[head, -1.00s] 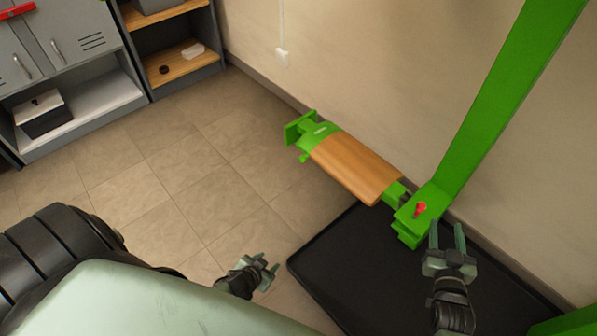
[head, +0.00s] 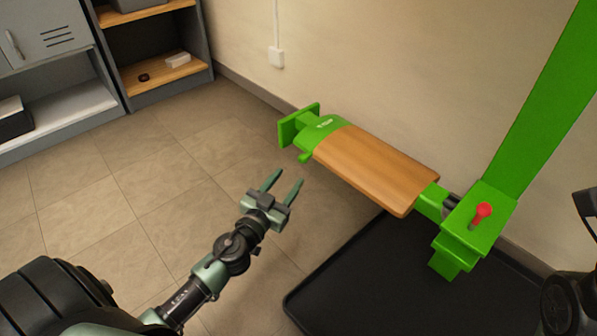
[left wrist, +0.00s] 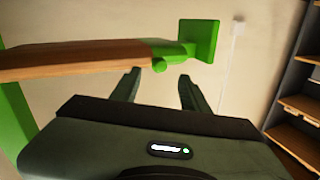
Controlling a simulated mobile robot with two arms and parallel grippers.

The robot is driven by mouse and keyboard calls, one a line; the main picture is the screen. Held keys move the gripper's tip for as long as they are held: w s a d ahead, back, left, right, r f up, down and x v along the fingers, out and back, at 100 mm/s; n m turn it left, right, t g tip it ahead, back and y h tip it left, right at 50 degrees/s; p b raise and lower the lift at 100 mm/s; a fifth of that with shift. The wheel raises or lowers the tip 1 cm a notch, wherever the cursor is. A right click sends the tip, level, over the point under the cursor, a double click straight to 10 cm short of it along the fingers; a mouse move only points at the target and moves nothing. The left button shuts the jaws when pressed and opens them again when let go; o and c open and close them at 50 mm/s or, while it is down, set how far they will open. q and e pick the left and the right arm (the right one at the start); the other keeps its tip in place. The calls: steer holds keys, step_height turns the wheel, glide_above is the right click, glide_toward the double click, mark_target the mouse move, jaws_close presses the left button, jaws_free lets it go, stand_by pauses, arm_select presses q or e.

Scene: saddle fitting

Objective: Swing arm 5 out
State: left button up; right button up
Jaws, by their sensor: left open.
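Arm 5 appears to be the green arm with a wooden top (head: 375,168), reaching left from a green upright post (head: 550,100) close along the wall. Its free end has a green end plate (head: 299,125) and a small green knob (head: 305,157) beneath. A red-headed pin (head: 483,211) stands at its hinge bracket. In the left wrist view the arm's wooden edge (left wrist: 85,60) and end plate (left wrist: 201,40) lie just beyond the fingers. My left gripper (head: 281,190) is open and empty, below and left of the free end, apart from it. The right gripper's fingers are not visible.
A black tray-like mat (head: 400,285) lies on the floor under the hinge. Shelves (head: 160,70) and grey cabinets (head: 45,35) stand at the back left. The tiled floor (head: 130,190) left of the arm is clear. A wall switch (head: 276,57) is behind.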

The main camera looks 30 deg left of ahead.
mark_target(301, 162)
arm_select(q)
steer(key=w, duration=0.8)
steer(key=shift+a+r, duration=0.1)
steer(key=shift+s, duration=0.1)
jaws_close()
stand_by(1.2)
